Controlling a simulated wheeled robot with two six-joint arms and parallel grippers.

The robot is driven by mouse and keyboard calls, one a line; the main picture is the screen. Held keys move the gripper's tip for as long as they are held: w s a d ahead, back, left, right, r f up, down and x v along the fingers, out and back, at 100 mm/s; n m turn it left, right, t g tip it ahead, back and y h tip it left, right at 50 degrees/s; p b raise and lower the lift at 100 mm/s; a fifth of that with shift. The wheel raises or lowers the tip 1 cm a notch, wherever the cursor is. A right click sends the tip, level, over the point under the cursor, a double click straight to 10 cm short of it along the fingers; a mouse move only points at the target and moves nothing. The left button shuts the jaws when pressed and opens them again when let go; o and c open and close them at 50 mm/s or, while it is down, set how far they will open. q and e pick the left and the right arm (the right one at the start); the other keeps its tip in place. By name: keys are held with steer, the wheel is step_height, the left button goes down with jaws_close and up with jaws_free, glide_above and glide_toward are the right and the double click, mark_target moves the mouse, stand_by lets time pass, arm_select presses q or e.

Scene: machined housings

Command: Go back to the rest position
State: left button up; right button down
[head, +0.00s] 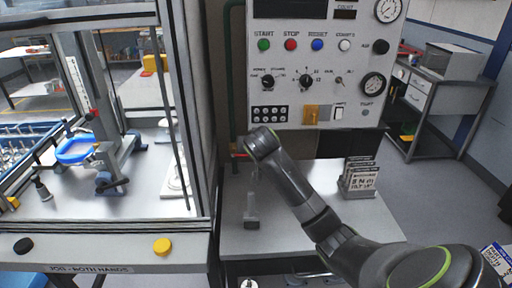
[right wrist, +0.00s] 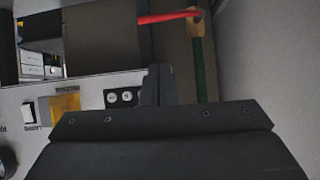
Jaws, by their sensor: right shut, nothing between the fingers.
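My right arm (head: 320,215) comes in from the lower right of the head view and bends up to its wrist in front of the control panel's lower left corner. In the right wrist view, my right gripper (right wrist: 155,85) is shut with nothing between its fingers. Its fingertips appear in front of the panel's bottom edge, next to the black button block (right wrist: 122,97). I cannot tell whether they touch anything. The fingertips are hard to make out in the head view. My left gripper is in neither view.
The control panel (head: 330,60) hangs over a grey worktable (head: 300,235). A rack of cards (head: 359,177) stands on the table, right of my forearm. A glazed enclosure (head: 195,120) is at left. A red-handled pipe fitting (right wrist: 170,17) lies beyond my fingers.

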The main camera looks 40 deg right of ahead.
steer(key=s+a+f+n, duration=0.1)
steer(key=s+f, duration=0.4)
steer(key=s+a+f+n+g+y, duration=0.1)
steer(key=s+a+f, duration=0.1)
steer(key=s+f, duration=0.3)
steer(key=s+a+f+n+g+y, duration=0.1)
steer(key=s+a+f, duration=0.1)
steer(key=s+f, duration=0.3)
steer(key=shift+s+a+f, duration=0.15)
steer(key=shift+s+a, duration=0.05)
steer(key=shift+s, duration=0.8)
steer(key=s+a+f+n+g+y, duration=0.1)
steer(key=s+a+f+g, duration=0.15)
steer(key=s, duration=0.95)
steer(key=s+a+f+n+g+y, duration=0.1)
steer(key=s+a+f+n, duration=0.2)
steer(key=s, duration=0.8)
step_height(320, 180, down, 27)
steer(key=d+m+g+b, duration=0.1)
steer(key=d+g+b, duration=0.1)
steer(key=s+a+f+b, duration=0.1)
steer(key=s+f, duration=1.5)
steer(key=f, duration=0.1)
steer(key=shift+a+g+y, duration=0.2)
steer(key=shift+g+y, duration=0.1)
steer(key=shift+g, duration=0.15)
